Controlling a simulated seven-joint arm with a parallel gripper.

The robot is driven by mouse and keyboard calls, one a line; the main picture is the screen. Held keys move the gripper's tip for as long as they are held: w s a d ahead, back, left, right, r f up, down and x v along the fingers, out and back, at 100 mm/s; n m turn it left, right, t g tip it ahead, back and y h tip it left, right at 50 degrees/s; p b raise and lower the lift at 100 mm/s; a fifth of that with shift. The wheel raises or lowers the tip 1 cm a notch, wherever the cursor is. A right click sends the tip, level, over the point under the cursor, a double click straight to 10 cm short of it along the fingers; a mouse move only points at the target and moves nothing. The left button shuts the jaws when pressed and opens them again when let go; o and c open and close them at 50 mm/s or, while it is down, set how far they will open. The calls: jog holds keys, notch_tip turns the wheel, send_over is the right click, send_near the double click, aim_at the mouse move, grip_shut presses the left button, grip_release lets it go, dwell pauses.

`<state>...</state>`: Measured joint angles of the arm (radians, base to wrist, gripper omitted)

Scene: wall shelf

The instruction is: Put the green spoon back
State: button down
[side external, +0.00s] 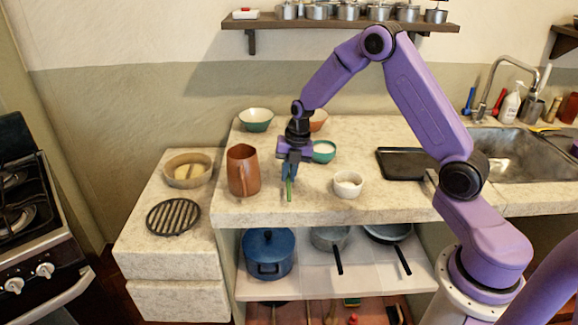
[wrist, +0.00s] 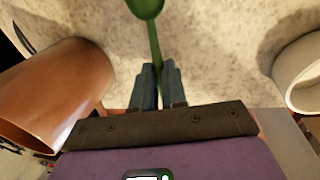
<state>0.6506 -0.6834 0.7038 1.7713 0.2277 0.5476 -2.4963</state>
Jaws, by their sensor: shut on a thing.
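My gripper (side external: 289,172) is over the front part of the stone counter, between a brown jug and a small white bowl. In the wrist view its fingers (wrist: 158,72) are shut on the handle of the green spoon (wrist: 154,42). The spoon's bowl points away from the fingers, to the top edge of that view, where it is partly cut off. In the side view only a thin green strip of the spoon (side external: 289,191) shows below the fingers. I cannot tell whether it touches the counter.
The brown jug (side external: 243,172) stands close left of my gripper; the white bowl (side external: 347,185) is to the right. A green bowl (side external: 323,152) is just behind. A black tray (side external: 403,163) lies near the sink.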

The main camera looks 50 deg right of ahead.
jog(key=shift+f, duration=0.35)
jog(key=shift+f, duration=0.65)
dwell(0.4)
jog(key=c, duration=1.1)
grip_release()
notch_tip(320, 180, up, 17)
jog(key=s+d, duration=0.2)
jog(key=s+a+m+g, duration=0.1)
jog(key=s+a+m, duration=0.6)
jog(key=s+a, duration=0.75)
jog(key=s+d+m, duration=0.1)
jog(key=s+m, duration=0.2)
jog(key=s, duration=0.7)
jog(key=s+d+f+m+h, duration=0.1)
jog(key=s+m, duration=0.3)
jog(key=s, duration=0.6)
jog(key=shift+d+f, duration=0.2)
jog(key=shift+d, duration=0.2)
